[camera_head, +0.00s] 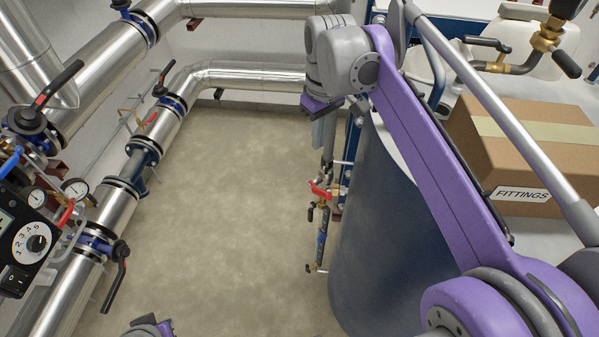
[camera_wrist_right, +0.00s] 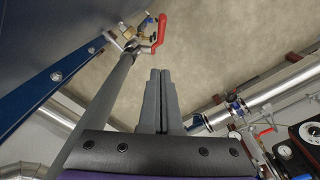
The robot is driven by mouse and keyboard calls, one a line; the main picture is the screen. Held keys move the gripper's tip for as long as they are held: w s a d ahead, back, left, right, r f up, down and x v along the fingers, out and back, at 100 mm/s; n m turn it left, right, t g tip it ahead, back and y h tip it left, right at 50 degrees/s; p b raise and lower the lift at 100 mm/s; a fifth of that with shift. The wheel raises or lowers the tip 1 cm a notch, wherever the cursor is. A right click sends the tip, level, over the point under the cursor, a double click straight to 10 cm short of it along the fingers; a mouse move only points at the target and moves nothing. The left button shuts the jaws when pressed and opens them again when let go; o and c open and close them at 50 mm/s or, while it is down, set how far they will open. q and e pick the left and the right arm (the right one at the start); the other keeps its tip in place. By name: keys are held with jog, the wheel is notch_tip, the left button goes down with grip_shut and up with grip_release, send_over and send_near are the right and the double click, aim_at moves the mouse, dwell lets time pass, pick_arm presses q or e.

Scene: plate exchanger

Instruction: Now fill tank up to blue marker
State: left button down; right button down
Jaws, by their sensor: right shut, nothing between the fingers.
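My right gripper (camera_head: 322,142) hangs point-down at the top middle of the head view, above a red-handled valve (camera_head: 319,189) on a thin vertical pipe. In the right wrist view its fingers (camera_wrist_right: 160,75) are shut together and empty. The red valve handle (camera_wrist_right: 161,32) shows there just past the fingertips, apart from them. The large dark blue tank (camera_head: 380,235) stands right of the valve; my right arm crosses over it. I cannot make out a blue marker. A purple and dark part of my left arm (camera_head: 148,327) shows at the bottom edge; its fingers are not visible.
Silver pipes with blue flanges and black levers (camera_head: 62,80) line the left and back. A control box with a dial (camera_head: 33,243) and gauges is at far left. A FITTINGS box (camera_head: 525,150) sits at right. The concrete floor (camera_head: 230,210) is clear.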

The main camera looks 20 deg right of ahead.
send_over(328, 193)
jog(key=w+a, duration=0.1)
jog(key=w, duration=0.4)
notch_tip(328, 193, down, 9)
jog(key=shift+s+a+r+b, duration=0.1)
jog(key=shift+a+b, duration=0.05)
jog(key=shift+b, duration=0.3)
jog(key=f, duration=0.1)
jog(key=s+f, duration=0.1)
jog(key=f, duration=0.1)
jog(key=shift+s+d+f, duration=0.15)
jog(key=shift+s+d, duration=0.05)
jog(key=shift+s, duration=0.05)
jog(key=shift+s+f, duration=0.25)
jog(key=shift+f, duration=0.15)
jog(key=s+f, duration=0.2)
jog(key=shift+s+d+f+b, duration=0.25)
jog(key=shift+s+d+b, duration=0.05)
jog(key=shift+d, duration=0.05)
jog(key=shift+s, duration=0.1)
jog(key=shift+r, duration=0.1)
